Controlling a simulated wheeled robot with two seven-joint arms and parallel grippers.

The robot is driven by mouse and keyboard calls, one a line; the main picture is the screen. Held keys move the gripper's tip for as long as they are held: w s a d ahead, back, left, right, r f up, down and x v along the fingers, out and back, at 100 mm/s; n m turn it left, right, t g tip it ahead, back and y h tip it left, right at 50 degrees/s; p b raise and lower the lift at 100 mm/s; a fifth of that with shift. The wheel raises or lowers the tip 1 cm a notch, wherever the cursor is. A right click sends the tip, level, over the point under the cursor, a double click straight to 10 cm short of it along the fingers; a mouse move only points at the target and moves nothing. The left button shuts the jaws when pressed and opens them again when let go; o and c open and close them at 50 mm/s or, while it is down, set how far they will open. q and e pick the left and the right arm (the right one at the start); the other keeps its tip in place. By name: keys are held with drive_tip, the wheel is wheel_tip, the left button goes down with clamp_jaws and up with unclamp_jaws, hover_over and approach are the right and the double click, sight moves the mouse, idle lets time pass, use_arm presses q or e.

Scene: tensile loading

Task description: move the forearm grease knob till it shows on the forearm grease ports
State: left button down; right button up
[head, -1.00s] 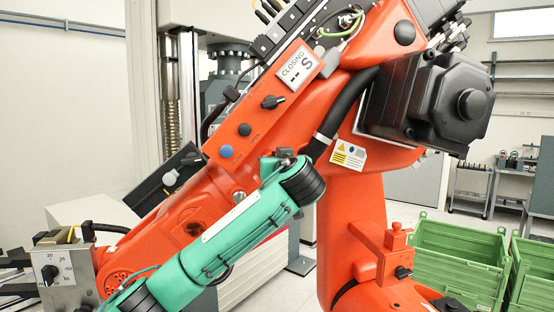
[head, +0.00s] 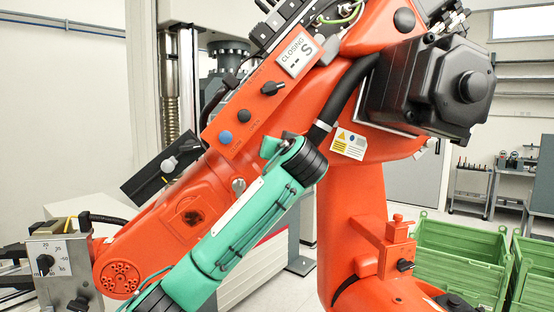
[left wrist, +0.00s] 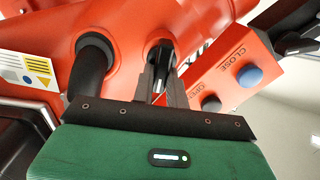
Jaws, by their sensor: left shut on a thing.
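The red robot forearm (head: 300,118) slopes across the head view. Its side panel has a "CLOSING -- S" display (head: 296,57), a black selector knob (head: 273,88), a black button (head: 245,116) and a blue button (head: 225,137). I cannot tell which part is the grease knob; no grease-port wording is legible. My teal left arm reaches the forearm below the panel; its gripper is largely hidden there. In the left wrist view my left gripper (left wrist: 161,78) is shut on a small, mostly hidden thing at a round recess in red casing. My right gripper is not in view.
A black hose (left wrist: 91,68) is close beside the fingers. A metal box with a dial (head: 45,263) stands at front left, and a black box with a grey knob (head: 169,164) is behind the forearm. Green crates (head: 460,262) stand on the floor at right.

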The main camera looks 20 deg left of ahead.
use_arm(q)
drive_tip(key=shift+w+d+f+m+b, duration=0.15)
drive_tip(key=shift+m+b, duration=0.35)
drive_tip(key=shift+m, duration=1.4)
drive_tip(key=shift+d+f+m+b, duration=0.1)
drive_tip(key=shift+m+b, duration=0.45)
drive_tip(key=shift+m, duration=1.35)
drive_tip(key=shift+w+d+f+m+b, duration=0.15)
drive_tip(key=shift+m+b, duration=0.35)
drive_tip(key=shift+m, duration=1.4)
drive_tip(key=shift+s, duration=0.1)
drive_tip(key=c, duration=1.4)
unclamp_jaws()
